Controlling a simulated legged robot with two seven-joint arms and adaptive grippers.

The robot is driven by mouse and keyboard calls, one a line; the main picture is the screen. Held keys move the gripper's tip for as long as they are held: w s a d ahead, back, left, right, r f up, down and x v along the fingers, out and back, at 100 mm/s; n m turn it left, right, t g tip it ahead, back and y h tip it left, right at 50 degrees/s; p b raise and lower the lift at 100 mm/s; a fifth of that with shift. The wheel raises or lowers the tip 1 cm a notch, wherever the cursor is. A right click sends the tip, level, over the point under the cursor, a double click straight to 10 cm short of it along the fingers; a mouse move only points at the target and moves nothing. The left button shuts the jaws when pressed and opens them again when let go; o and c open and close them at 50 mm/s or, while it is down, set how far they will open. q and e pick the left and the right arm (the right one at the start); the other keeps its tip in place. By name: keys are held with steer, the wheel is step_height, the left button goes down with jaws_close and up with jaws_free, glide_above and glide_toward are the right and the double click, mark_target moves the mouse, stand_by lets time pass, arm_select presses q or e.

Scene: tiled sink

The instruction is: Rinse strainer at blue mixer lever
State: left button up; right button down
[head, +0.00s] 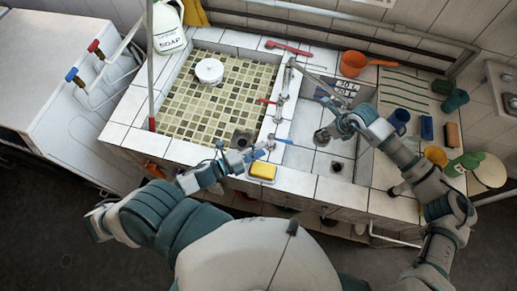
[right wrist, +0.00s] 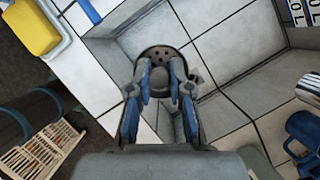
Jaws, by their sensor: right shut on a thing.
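The strainer (right wrist: 157,52) is a grey round disc with holes. My right gripper (right wrist: 163,76) is shut on it, with a finger on each side, in the right wrist view. In the head view the strainer (head: 321,137) shows as a small grey round at the tip of my right gripper (head: 332,129), over the right basin. The blue mixer lever (head: 283,141) is on the divider between the basins. My left gripper (head: 250,156) is just left of it, close to the fitting. Whether it touches the lever or is open is too small to tell.
The left basin (head: 185,112) has a tiled floor with a white round tub (head: 209,71). A yellow sponge (head: 262,171) lies on the front rim. An orange pan (head: 353,64) and several cups and brushes stand on the right counter. A drain (head: 336,167) shows in the right basin.

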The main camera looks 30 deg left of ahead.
steer(key=shift+r, duration=0.1)
